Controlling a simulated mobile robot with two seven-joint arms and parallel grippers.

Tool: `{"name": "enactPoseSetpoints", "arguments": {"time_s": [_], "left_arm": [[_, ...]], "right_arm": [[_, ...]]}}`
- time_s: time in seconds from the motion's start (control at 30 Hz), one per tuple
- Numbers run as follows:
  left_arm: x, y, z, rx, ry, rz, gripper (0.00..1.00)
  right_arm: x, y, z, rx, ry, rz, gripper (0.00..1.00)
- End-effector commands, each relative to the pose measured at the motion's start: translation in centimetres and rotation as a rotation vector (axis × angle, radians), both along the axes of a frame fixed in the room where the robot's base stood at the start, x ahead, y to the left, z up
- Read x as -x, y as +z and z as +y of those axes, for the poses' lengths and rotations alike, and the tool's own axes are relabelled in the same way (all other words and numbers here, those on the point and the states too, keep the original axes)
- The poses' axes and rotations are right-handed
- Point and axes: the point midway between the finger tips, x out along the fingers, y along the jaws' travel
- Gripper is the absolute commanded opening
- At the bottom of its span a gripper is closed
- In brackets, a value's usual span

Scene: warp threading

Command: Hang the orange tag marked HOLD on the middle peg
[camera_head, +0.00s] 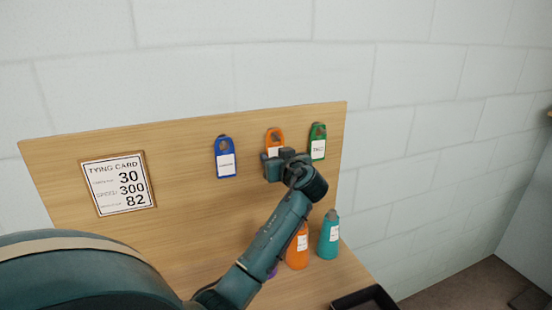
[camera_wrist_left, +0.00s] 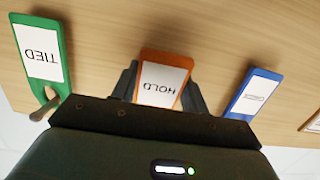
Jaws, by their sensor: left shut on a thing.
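The orange tag (camera_head: 274,135) is at the wooden board (camera_head: 185,145), between the blue tag and the green tag. In the left wrist view its white label reads HOLD, upside down (camera_wrist_left: 163,80). My left gripper (camera_head: 272,166) is shut on the orange tag, with one finger on each side of it (camera_wrist_left: 164,85). The middle peg is hidden, so I cannot tell whether the tag's hole is around it. The blue tag (camera_head: 225,160) hangs to the left; the green tag (camera_head: 318,143), labelled TIED in the left wrist view (camera_wrist_left: 42,52), hangs to the right. My right gripper is out of view.
A tying card (camera_head: 118,184) is on the board's left part. An orange bottle (camera_head: 297,252) and a teal bottle (camera_head: 329,238) stand below the board, with a purple thing partly hidden behind my arm. A black tray (camera_head: 345,301) lies at the bottom right.

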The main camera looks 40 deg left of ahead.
Motion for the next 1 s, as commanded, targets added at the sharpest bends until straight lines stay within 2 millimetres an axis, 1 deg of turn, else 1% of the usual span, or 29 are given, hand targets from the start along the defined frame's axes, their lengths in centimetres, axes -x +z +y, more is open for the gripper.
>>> {"name": "enactPoseSetpoints", "arguments": {"time_s": [0.07,0.1,0.37,0.6,0.73,0.87,1.0], "left_arm": [[0.0,0.0,0.0,0.000,0.000,0.000,0.30],[0.0,0.0,0.0,0.000,0.000,0.000,0.48],[0.0,0.0,0.0,0.000,0.000,0.000,0.69],[0.0,0.0,-0.1,0.000,0.000,0.000,0.70],[0.3,0.0,-0.9,0.001,-0.003,-0.002,0.70],[1.4,0.2,-2.8,0.003,-0.003,-0.004,0.70],[2.8,0.6,-5.7,0.004,-0.004,-0.004,0.70]], "right_arm": [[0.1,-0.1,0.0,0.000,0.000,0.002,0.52],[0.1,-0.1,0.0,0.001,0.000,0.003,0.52],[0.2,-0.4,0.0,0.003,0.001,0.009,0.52],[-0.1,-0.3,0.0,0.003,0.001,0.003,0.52],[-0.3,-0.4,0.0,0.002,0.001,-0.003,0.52],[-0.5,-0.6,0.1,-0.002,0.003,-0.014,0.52],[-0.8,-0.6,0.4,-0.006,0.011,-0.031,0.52]]}}
